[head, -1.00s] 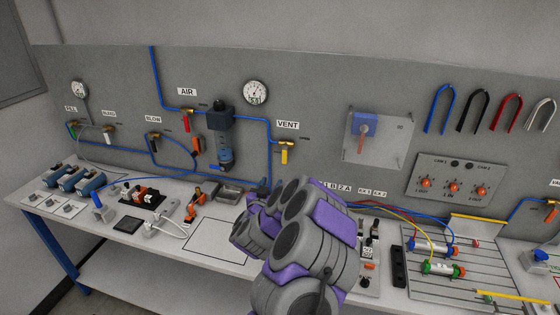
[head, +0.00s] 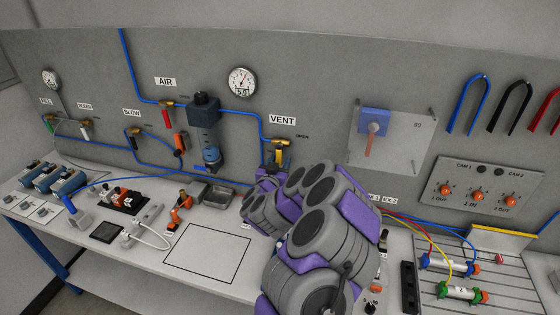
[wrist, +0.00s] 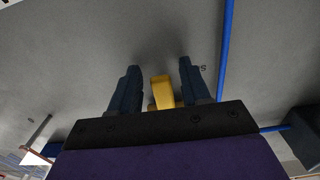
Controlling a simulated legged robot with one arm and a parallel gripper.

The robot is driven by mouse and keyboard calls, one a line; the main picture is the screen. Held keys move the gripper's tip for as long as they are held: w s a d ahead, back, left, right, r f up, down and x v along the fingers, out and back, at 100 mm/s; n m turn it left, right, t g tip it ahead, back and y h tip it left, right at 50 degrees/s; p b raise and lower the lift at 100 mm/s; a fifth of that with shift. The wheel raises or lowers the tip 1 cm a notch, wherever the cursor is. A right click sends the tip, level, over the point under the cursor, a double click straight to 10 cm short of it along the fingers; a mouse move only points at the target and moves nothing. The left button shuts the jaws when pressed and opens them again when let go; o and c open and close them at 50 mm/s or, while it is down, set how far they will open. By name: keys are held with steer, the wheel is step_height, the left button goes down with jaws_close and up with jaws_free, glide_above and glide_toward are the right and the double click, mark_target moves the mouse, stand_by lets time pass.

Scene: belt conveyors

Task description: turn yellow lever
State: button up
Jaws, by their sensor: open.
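The yellow lever (head: 279,155) hangs down from its brass valve on the wall panel, under the VENT label (head: 282,120). In the wrist view the yellow lever (wrist: 161,92) stands between the two dark fingers of my gripper (wrist: 157,67). The gripper is open, with a finger on each side of the lever and visible space beside it. I cannot tell whether either finger touches it. In the head view my arm reaches up to the lever and hides its lower end.
A blue air pipe (wrist: 224,55) runs close beside the gripper. A filter unit (head: 205,130) and a red lever (head: 166,118) are on the panel to the left. The bench below holds several fittings.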

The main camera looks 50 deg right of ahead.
steer(key=shift+d, duration=0.2)
steer(key=shift+a+r, duration=0.25)
steer(key=shift+a, duration=0.6)
steer(key=c, duration=0.4)
steer(key=shift+s, duration=0.15)
steer(key=c, duration=0.4)
steer(key=shift+d+r, duration=0.1)
jaws_close()
steer(key=shift+s+r, duration=0.1)
